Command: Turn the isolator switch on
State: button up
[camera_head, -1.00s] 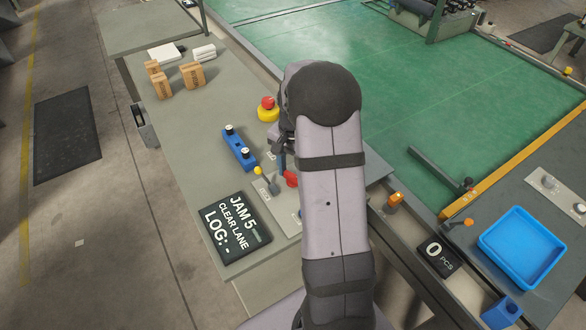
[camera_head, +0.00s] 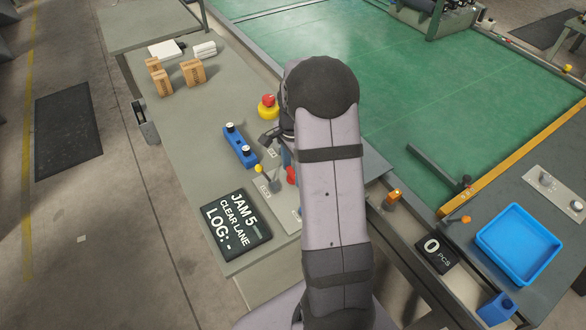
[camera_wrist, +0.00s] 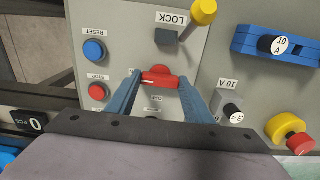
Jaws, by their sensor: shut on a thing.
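The isolator switch is a red rotary handle (camera_wrist: 160,80) on a grey panel (camera_wrist: 133,45); in the wrist view its bar lies nearly crosswise. It also shows as a small red piece beside my arm in the head view (camera_head: 291,175). My gripper (camera_wrist: 159,75) has its two blue fingers on either side of the handle, shut on its ends. Lettering below the handle is partly readable, one word seeming to be OFF. In the head view my arm hides most of the gripper and part of the panel.
Close around the handle are a yellow-knobbed LOCK lever (camera_wrist: 202,12), a blue RESET button (camera_wrist: 94,51), a red STOP button (camera_wrist: 98,91), a blue fuse holder (camera_wrist: 275,45) and a red-and-yellow emergency button (camera_wrist: 288,132). A JAM display (camera_head: 235,225) lies on the bench.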

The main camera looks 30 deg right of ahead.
jog(key=shift+w+r, duration=0.1)
jog(key=o, duration=0.8)
jog(key=shift+r+b, duration=0.65)
jog(key=shift+r, duration=3)
